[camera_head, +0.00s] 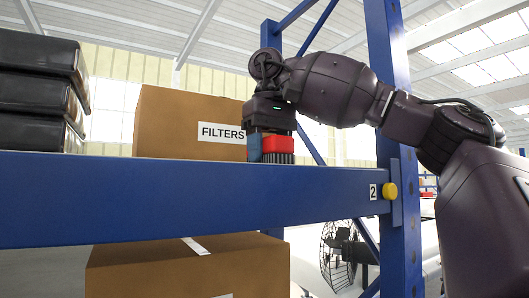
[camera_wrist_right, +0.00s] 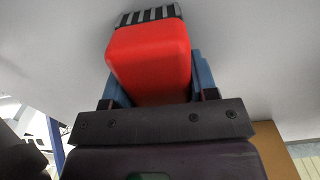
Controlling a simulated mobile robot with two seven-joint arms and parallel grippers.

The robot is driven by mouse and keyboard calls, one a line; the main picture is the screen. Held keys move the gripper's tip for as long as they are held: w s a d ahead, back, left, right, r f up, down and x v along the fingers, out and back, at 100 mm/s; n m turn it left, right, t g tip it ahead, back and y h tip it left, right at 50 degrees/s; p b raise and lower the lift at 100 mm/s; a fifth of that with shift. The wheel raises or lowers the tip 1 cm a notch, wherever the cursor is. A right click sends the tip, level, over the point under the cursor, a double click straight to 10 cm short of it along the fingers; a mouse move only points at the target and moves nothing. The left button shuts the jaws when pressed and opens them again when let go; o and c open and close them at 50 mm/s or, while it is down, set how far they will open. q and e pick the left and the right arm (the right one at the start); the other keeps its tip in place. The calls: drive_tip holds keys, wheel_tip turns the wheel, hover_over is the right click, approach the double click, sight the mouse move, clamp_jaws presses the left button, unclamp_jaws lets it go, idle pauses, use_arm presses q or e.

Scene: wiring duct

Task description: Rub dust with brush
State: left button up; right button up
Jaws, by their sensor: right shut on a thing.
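My right gripper (camera_head: 268,142) is shut on the brush, with a blue finger on each side of it in the right wrist view (camera_wrist_right: 155,85). The brush (camera_head: 278,144) has a red body and dark ridged bristles. It also shows in the right wrist view (camera_wrist_right: 150,58), bristles at the top of the picture. In the head view it is just above the blue shelf beam's top edge, bristles down. The beam hides whether the bristles touch the shelf. I cannot make out any dust on the pale grey surface (camera_wrist_right: 245,50) in the wrist view. My left gripper is not in view.
A cardboard box (camera_head: 180,130) labelled FILTERS stands on the shelf left of my gripper. Stacked black cases (camera_head: 40,92) are at far left. The blue beam (camera_head: 180,195) runs in front, meeting an upright (camera_head: 388,60) at right. Another box (camera_head: 190,272) is below.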

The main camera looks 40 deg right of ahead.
sight(286, 149)
drive_tip(key=shift+s+a, duration=0.15)
drive_tip(key=shift+s, duration=0.45)
drive_tip(key=shift+s+a, duration=0.15)
drive_tip(key=shift+s, duration=0.45)
drive_tip(key=shift+s+a+f, duration=0.1)
drive_tip(key=shift+s+a, duration=0.1)
drive_tip(key=shift+s, duration=0.55)
drive_tip(key=shift+s+a+f, duration=0.1)
drive_tip(key=shift+s+a, duration=0.1)
drive_tip(key=shift+s, duration=0.55)
drive_tip(key=shift+r, duration=1.6)
drive_tip(key=shift+d, duration=0.1)
drive_tip(key=shift+s, duration=0.1)
